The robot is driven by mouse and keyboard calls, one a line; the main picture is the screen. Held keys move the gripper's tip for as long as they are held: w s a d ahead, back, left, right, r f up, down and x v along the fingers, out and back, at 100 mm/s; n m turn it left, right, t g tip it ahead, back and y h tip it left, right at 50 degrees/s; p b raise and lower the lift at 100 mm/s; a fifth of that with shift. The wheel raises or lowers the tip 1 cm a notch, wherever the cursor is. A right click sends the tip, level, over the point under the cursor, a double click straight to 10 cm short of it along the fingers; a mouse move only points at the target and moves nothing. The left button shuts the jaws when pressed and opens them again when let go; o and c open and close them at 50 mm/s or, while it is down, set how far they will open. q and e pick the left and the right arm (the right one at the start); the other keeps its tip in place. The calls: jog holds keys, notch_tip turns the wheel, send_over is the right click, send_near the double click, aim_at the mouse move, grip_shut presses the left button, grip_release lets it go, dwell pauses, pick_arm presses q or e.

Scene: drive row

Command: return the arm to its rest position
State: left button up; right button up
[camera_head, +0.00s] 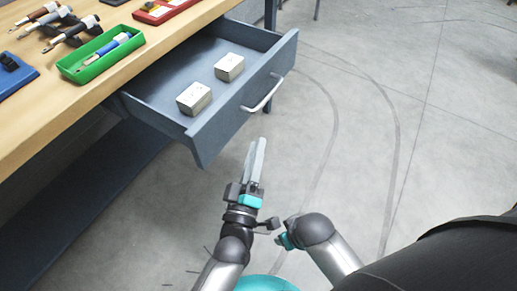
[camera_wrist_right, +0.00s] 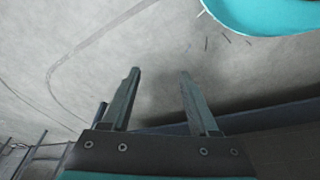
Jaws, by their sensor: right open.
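My left gripper (camera_head: 256,158) points up the picture in the head view, below the front of the open drawer (camera_head: 205,146). Its two fingers appear close together from this angle, and I cannot tell whether a gap lies between them. Nothing shows held in it. My right arm (camera_head: 322,240) is bent beside it at the bottom, its gripper mostly hidden in the head view. In the right wrist view my right gripper (camera_wrist_right: 158,78) has its fingers wide apart with nothing between them, over bare grey floor.
The blue-grey drawer stands open from the wooden bench (camera_head: 45,115). Two pale boxes, one nearer (camera_head: 194,98) and one farther (camera_head: 229,67), lie in it. Its handle (camera_head: 263,93) juts out. A green tray (camera_head: 100,55) stands on the bench. The floor at right is clear.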

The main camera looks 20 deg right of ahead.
pick_arm(q)
jog(key=shift+s+a, duration=0.15)
jog(key=shift+s, duration=0.05)
pick_arm(e)
jog(key=shift+r, duration=0.25)
pick_arm(q)
jog(key=shift+w+f, duration=0.1)
pick_arm(e)
jog(key=shift+w, duration=0.15)
